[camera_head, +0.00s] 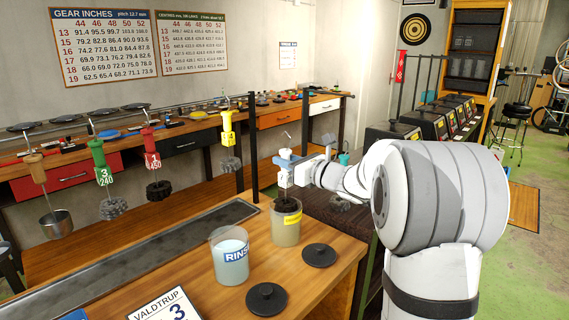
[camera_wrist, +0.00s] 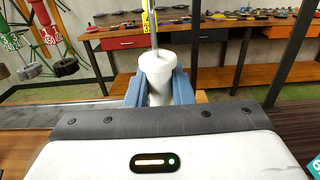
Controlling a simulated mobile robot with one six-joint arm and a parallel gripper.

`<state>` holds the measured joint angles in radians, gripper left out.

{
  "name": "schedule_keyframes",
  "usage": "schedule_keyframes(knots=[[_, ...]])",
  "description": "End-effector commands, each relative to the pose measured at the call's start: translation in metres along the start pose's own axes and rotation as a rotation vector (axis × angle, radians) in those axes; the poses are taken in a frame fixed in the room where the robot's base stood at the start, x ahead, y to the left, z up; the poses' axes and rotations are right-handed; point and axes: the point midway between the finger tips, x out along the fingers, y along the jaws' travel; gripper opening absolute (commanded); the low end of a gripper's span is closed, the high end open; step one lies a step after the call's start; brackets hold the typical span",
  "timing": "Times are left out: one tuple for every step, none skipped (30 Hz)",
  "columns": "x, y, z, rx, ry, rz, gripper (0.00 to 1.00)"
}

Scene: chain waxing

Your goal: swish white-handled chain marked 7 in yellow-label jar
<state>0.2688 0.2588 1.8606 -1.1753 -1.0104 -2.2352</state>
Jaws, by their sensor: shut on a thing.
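My gripper (camera_head: 287,161) is shut on the white handle (camera_head: 285,179) of a chain, above the yellow-label jar (camera_head: 286,232). The handle hangs upright, and its number is too small to read. The dark chain bundle (camera_head: 287,205) shows at the jar's mouth, seemingly partly inside; I cannot tell how deep. The jar holds brownish liquid. In the wrist view, the white handle (camera_wrist: 158,63) stands between the blue fingers of my gripper (camera_wrist: 158,93); the chain and jar are hidden there.
The RINSE jar (camera_head: 229,258) with pale blue liquid stands left of the yellow-label jar. Two dark lids (camera_head: 319,255) (camera_head: 266,298) lie in front. Green (camera_head: 104,175), red (camera_head: 152,160) and yellow (camera_head: 228,138) handled chains hang at the left and behind. A dark post (camera_head: 254,150) rises behind the jars.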

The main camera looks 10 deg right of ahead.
Motion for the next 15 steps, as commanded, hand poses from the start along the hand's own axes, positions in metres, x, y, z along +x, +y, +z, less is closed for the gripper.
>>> schedule_keyframes(knots=[[0.0, 0.0, -0.005, -0.001, -0.002, 0.0, 0.0], [0.0, 0.0, -0.007, -0.001, -0.002, 0.0, 0.0], [0.0, 0.0, -0.009, -0.001, -0.002, 0.0, 0.0], [0.0, 0.0, -0.011, -0.001, -0.002, 0.0, 0.0], [0.0, 0.0, -0.012, -0.001, -0.002, 0.0, 0.0], [0.0, 0.0, -0.014, -0.001, -0.001, 0.0, 0.0], [0.0, 0.0, -0.016, -0.001, -0.001, 0.0, 0.0], [0.0, 0.0, -0.018, -0.001, -0.001, 0.0, 0.0], [0.0, 0.0, -0.02, -0.001, -0.001, 0.0, 0.0], [0.0, 0.0, -0.021, -0.001, -0.001, 0.0, 0.0], [0.0, 0.0, -0.023, -0.001, -0.001, 0.0, 0.0], [0.0, 0.0, -0.025, -0.001, -0.001, 0.001, 0.0], [0.0, 0.0, -0.027, -0.001, -0.001, 0.001, 0.0], [0.0, 0.0, -0.029, -0.002, -0.001, 0.001, 0.0], [0.0, 0.0, -0.031, -0.002, -0.001, 0.001, 0.0]])
